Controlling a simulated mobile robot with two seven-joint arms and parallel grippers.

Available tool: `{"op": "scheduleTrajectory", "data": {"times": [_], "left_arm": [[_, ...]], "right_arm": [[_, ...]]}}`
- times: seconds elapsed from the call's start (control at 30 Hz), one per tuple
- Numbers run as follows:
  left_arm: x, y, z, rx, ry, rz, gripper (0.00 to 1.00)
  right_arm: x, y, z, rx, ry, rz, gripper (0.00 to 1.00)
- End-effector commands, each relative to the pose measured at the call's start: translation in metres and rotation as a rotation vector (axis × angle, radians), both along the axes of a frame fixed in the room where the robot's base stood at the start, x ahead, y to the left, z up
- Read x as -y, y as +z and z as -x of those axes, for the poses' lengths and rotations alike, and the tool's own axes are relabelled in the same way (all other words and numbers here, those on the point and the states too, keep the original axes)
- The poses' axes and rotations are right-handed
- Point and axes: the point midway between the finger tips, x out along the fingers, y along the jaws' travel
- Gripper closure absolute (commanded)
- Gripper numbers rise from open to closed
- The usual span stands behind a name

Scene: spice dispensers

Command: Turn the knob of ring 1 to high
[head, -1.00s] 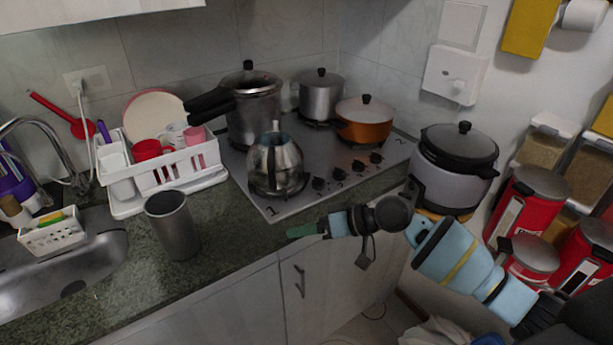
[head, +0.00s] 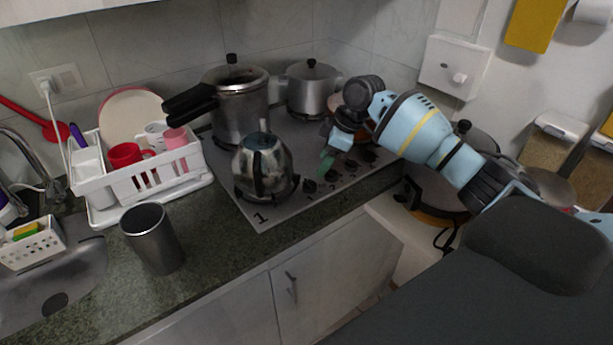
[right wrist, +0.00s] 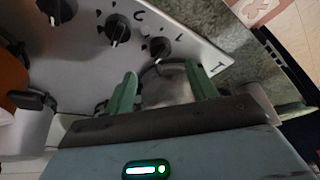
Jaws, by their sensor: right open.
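The grey stove (head: 262,208) has a row of dark knobs along its front edge, with a large "1" at its near left corner. The leftmost knob (head: 310,186), nearest that mark, stands just right of the steel kettle (head: 262,168) on the near left ring. My right gripper (head: 326,163) is over the stove beside the kettle, above and behind this knob. In the right wrist view its green fingers (right wrist: 162,70) are apart, and the knob nearest the corner (right wrist: 160,47) lies just beyond the tips. I see no contact. My left gripper is not in view.
A pressure cooker (head: 240,108) and a steel pot (head: 312,88) stand at the back of the stove. My right arm partly hides the orange pan. A grey cup (head: 152,240) and a white dish rack (head: 150,176) are on the counter to the left.

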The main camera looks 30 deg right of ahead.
Motion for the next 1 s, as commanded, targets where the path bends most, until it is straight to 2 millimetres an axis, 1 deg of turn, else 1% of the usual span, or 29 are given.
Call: {"op": "scheduleTrajectory", "data": {"times": [0.17,0.4,0.5,0.6,0.77,1.0], "left_arm": [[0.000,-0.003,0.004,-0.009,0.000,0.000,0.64],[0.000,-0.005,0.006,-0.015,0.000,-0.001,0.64],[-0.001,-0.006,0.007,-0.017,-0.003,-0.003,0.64],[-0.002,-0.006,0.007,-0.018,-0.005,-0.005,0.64],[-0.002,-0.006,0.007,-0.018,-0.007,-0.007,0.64],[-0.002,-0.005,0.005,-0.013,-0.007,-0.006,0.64]], "right_arm": [[-0.004,-0.012,-0.003,-0.003,-0.001,-0.002,0.43],[-0.015,-0.046,-0.011,-0.004,-0.002,-0.003,0.43],[-0.019,-0.058,-0.015,-0.004,-0.001,-0.003,0.43],[-0.022,-0.067,-0.017,-0.002,-0.002,-0.004,0.43],[-0.023,-0.072,-0.019,-0.001,-0.003,-0.004,0.43],[-0.024,-0.073,-0.019,0.000,-0.002,-0.004,0.43]]}}
